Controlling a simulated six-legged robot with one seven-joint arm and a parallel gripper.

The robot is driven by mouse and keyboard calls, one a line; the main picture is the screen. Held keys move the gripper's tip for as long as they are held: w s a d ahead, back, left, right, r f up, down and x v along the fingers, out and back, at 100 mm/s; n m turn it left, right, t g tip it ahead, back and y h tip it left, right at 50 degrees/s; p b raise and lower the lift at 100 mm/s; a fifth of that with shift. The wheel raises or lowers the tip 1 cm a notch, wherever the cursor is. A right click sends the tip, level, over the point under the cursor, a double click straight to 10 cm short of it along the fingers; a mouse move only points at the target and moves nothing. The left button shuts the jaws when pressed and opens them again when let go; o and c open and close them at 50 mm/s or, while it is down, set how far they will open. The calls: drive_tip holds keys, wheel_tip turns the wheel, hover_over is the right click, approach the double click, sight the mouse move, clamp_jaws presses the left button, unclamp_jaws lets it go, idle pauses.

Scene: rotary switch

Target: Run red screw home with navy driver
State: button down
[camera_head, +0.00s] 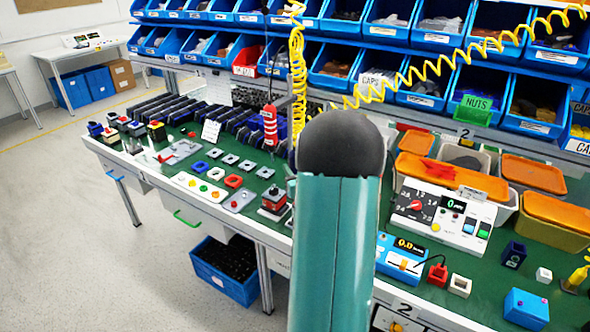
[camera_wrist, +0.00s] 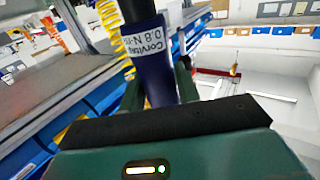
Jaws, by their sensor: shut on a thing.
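My gripper (camera_wrist: 160,84) is shut on the navy driver (camera_wrist: 153,62) in the wrist view. The driver has a white label reading 0.8 N·m and a dark upper end that runs out of the top of the picture. Its tip is not visible. In the head view my teal arm rises in front of the bench and hides the gripper and the driver. I cannot make out the red screw. A small red-topped device on a dark base (camera_head: 274,200) stands on the bench just left of my arm.
A red driver (camera_head: 270,125) hangs over the green bench (camera_head: 225,170). Coiled yellow cables (camera_head: 298,70) hang near my arm. A dial tester (camera_head: 440,213), a blue meter (camera_head: 403,256) and orange-lidded boxes (camera_head: 532,173) stand on the right. Blue bins (camera_head: 335,62) line the back.

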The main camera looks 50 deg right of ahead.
drive_tip(key=shift+r, duration=0.1)
idle(0.4)
drive_tip(key=shift+r, duration=2.15)
